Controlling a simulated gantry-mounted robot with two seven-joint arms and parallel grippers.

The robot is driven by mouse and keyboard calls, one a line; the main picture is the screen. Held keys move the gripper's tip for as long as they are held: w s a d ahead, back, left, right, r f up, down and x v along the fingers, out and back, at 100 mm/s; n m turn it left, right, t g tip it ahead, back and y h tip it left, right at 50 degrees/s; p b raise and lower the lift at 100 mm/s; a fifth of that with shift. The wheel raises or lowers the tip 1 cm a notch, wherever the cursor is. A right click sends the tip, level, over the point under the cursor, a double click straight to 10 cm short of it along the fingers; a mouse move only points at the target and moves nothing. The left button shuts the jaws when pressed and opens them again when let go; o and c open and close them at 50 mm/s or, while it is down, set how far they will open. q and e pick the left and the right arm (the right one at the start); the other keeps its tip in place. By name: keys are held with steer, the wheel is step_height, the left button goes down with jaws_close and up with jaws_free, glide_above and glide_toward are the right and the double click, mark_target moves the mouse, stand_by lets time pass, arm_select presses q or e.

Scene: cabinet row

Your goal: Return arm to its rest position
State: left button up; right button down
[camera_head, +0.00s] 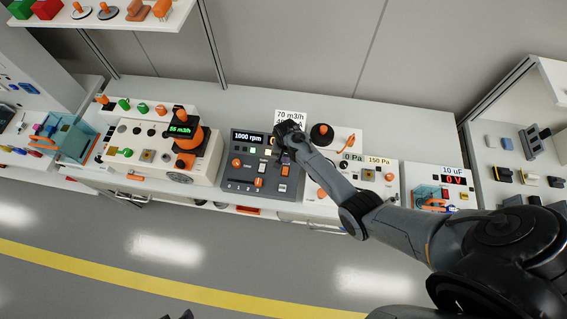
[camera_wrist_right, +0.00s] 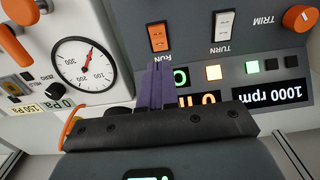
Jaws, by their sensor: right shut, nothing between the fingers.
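My right arm (camera_head: 390,222) reaches in from the lower right, over the row of instruments. Its gripper (camera_head: 283,135) is over the upper right part of the dark grey control panel (camera_head: 236,192), which reads 1000 rpm. In the right wrist view the purple fingers (camera_wrist_right: 155,85) are together with nothing between them, in front of the panel. An orange rocker switch (camera_wrist_right: 158,37) and a white rocker switch (camera_wrist_right: 223,25) are close by. Whether the fingertips touch the panel I cannot tell. Small dark parts at the head view's bottom edge may be my left gripper.
Right of the panel is a light unit with a gauge (camera_wrist_right: 85,63), pressure readouts and orange levers. A cream unit with an orange cone-shaped part (camera_head: 190,140) stands to the left. A shelf (camera_head: 120,22) overhangs the upper left. The floor (camera_head: 130,250) in front is clear.

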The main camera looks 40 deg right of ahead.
steer(key=s+a+r+n+t+p, duration=0.1)
steer(key=s+a+r+n+p, duration=0.2)
steer(key=s+r, duration=0.9)
steer(key=s+a+r+n+t+p, duration=0.2)
steer(key=s+a+r+n+p, duration=0.2)
steer(key=s+a+r+n, duration=0.4)
steer(key=s+r, duration=0.4)
steer(key=r, duration=0.4)
steer(key=shift+s+n+t, duration=0.3)
steer(key=shift+n, duration=0.1)
